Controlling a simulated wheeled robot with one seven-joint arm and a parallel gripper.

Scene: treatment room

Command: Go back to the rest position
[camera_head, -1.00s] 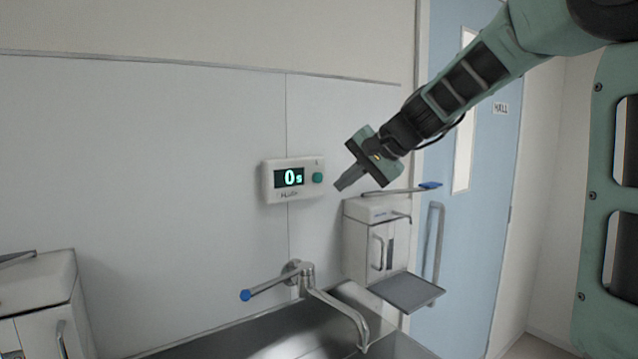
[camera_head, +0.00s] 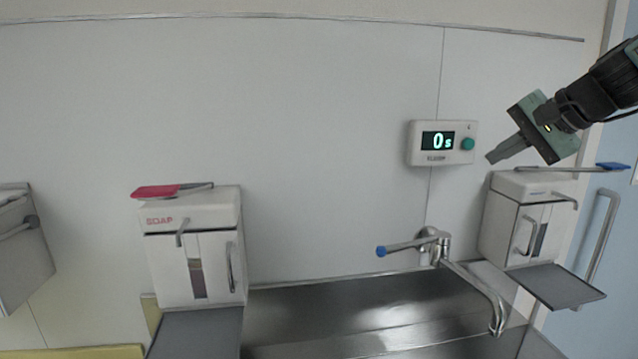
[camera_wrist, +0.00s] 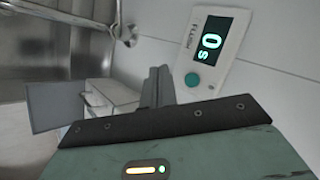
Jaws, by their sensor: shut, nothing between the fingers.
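My gripper (camera_head: 494,157) is in the upper right of the head view, held in the air. Its fingers are shut and empty, pointing down and left. It is to the right of the wall timer (camera_head: 442,143), apart from it in the picture. The timer is a white box with a green button and a display reading 0s. In the wrist view, my gripper's fingers (camera_wrist: 158,80) are together, and the timer (camera_wrist: 213,52) appears turned on its side above and right of them.
A steel sink (camera_head: 330,312) with a blue-tipped lever tap (camera_head: 440,245) is below. A dispenser with a blue lever (camera_head: 525,215) is at right, under my gripper. A soap dispenser (camera_head: 195,215) with a red lever is at left. A grey holder (camera_head: 20,250) is at the far left edge.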

